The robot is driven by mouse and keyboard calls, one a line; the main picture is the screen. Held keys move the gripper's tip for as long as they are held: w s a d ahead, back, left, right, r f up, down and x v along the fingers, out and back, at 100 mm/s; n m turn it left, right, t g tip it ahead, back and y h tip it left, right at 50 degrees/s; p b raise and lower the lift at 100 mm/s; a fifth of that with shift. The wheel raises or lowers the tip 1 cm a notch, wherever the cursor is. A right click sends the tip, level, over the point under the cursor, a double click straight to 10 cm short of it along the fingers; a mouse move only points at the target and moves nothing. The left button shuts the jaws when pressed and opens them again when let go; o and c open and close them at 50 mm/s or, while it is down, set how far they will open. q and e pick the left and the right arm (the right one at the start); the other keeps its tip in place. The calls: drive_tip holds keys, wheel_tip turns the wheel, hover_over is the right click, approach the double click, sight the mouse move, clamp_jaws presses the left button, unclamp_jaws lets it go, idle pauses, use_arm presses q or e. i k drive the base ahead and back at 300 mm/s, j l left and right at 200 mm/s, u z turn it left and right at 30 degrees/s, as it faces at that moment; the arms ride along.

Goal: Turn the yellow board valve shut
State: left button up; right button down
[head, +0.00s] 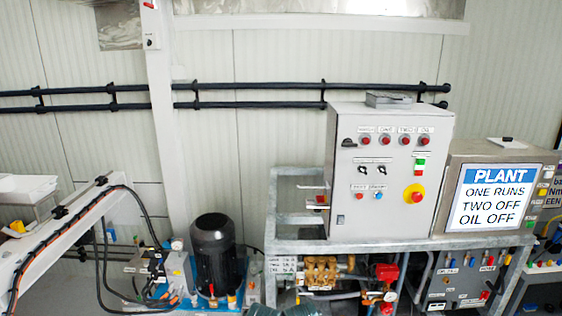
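I cannot pick out the yellow board valve with certainty. A grey board (458,284) with small labels and small coloured handles hangs low on the frame at the right, below the blue and white PLANT sign. A red handle (485,295) shows at its right side. The handles are too small to tell their turn. Neither of my grippers is in view.
A grey control cabinet (385,205) with buttons and a red-on-yellow stop knob (414,194) stands on a metal frame. The PLANT sign (497,197) is right of it. A brass pump (322,270) sits below. A black motor (213,248) stands left.

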sight(508, 258)
drive_tip(key=z, duration=1.4)
drive_tip(key=i+l, duration=0.2)
drive_tip(key=i, duration=0.7)
drive_tip(key=i+l+z, duration=0.1)
drive_tip(key=i, duration=0.8)
drive_tip(key=l, duration=0.05)
